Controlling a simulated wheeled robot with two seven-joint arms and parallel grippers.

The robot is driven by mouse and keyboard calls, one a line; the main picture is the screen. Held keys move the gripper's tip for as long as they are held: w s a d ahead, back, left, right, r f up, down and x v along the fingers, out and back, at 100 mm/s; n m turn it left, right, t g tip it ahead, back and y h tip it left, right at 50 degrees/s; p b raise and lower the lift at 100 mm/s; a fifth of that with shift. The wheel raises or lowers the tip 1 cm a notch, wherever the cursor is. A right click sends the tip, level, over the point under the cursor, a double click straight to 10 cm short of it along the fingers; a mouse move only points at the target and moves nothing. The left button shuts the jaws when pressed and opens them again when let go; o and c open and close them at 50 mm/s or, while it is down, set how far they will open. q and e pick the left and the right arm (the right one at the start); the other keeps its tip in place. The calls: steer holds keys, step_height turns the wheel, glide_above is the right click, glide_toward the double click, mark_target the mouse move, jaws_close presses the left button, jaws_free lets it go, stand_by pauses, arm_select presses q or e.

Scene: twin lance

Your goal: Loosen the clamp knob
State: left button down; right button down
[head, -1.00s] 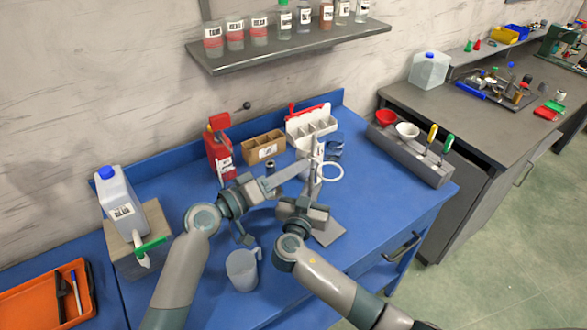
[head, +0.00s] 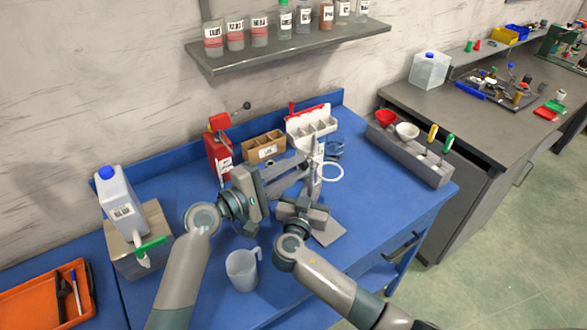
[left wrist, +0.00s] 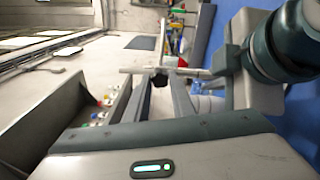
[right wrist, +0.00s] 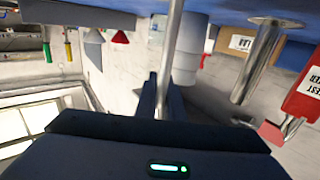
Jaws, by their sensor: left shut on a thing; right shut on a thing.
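A stand with an upright metal rod (head: 317,155) and a grey base plate (head: 328,233) stands on the blue bench. A pale ring (head: 332,173) sticks out to the right from the rod. My left gripper (head: 305,166) reaches the clamp on the rod from the left. In the left wrist view its fingers close on the small dark clamp knob (left wrist: 160,80), which they partly hide. My right gripper (head: 311,197) is lower on the stand. In the right wrist view its fingers (right wrist: 156,95) are shut on the rod (right wrist: 172,45).
A beaker (head: 242,270) stands in front of my left gripper. A grey holder (head: 408,155) with funnels and screwdrivers is at right. The bench's front right is clear.

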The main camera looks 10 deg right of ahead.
arm_select(q)
steer(key=n, duration=0.3)
steer(key=shift+n, duration=0.3)
stand_by(0.4)
steer(key=c, duration=1.5)
jaws_free()
steer(key=shift+a, duration=0.15)
steer(key=v, duration=1.2)
arm_select(e)
steer(key=c, duration=1.8)
jaws_free()
steer(key=shift+o, duration=0.2)
